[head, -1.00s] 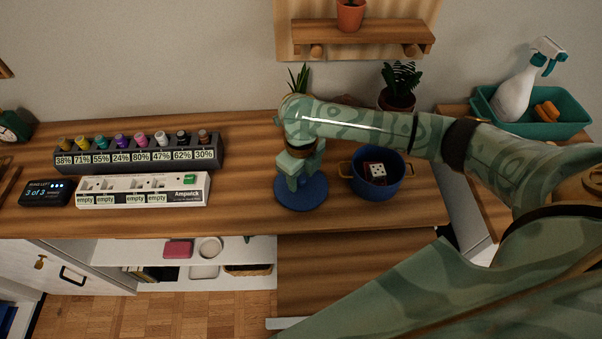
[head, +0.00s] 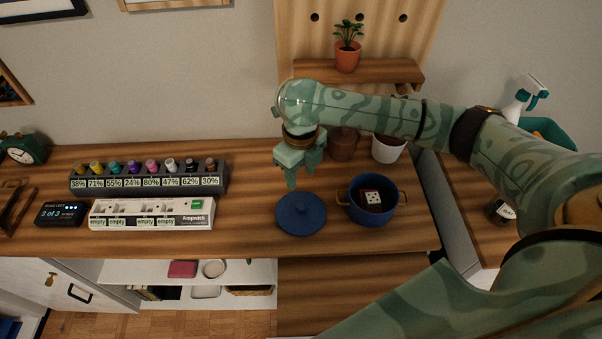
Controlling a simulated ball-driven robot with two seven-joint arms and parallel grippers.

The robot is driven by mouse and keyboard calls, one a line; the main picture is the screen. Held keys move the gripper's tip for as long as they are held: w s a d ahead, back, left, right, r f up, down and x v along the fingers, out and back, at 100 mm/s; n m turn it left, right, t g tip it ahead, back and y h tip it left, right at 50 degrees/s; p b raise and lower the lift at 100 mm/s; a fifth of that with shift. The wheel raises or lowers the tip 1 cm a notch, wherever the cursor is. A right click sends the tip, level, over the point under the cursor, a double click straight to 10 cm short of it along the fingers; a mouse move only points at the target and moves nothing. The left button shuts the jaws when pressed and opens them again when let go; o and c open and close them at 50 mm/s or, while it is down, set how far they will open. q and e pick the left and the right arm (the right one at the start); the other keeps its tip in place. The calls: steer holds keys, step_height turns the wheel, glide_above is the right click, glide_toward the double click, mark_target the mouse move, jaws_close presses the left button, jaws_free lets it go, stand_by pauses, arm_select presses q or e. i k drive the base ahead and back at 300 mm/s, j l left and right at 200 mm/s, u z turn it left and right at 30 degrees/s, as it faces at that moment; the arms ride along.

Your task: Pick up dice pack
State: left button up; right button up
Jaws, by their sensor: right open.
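The dice pack (head: 371,197) is a small dark red box with a white die face showing. It sits inside the blue pot (head: 372,216), which has two brass handles. The blue lid (head: 301,214) lies flat on the desk just left of the pot. My right gripper (head: 301,181) is open and empty, pointing down above the back of the lid, left of the pot and apart from the dice pack. My left gripper is not in view.
A power strip (head: 152,221) and a rack of several coloured bottles (head: 148,188) stand on the desk's left part. A wooden shelf (head: 358,72) hangs above. Bare desk lies between the strip and the lid.

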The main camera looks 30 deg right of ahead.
mark_target(371, 201)
steer(key=k, duration=1.5)
